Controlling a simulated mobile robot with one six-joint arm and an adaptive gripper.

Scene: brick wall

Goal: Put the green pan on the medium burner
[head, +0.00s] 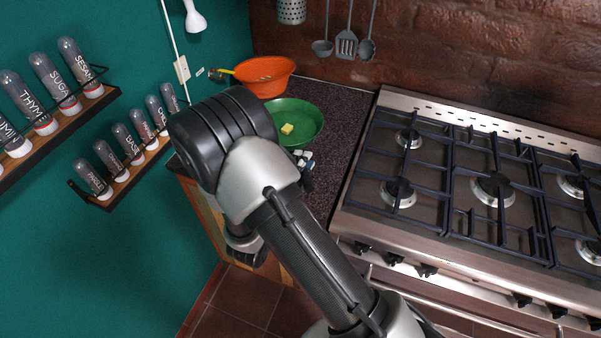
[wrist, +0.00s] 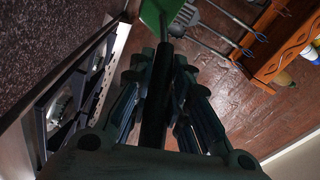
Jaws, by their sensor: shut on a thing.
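The green pan (head: 307,123) sits on the dark counter left of the stove, with a yellow piece (head: 287,129) in it. A bit of the green pan (wrist: 152,14) shows at the top of the wrist view. My gripper (wrist: 157,75) is shut on its dark handle (wrist: 158,65). In the head view my arm hides the handle and most of my gripper (head: 306,165). The stove (head: 360,215) has several burners, among them a back-left one (head: 408,138), a front-left one (head: 398,193) and a larger-looking middle one (head: 493,189).
An orange pan (head: 265,72) stands behind the green pan, close to it. Spice racks (head: 125,175) are on the teal wall at left. Utensils (head: 346,44) hang on the brick wall. Raised grates (head: 450,207) cover the stove, which carries no cookware in view.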

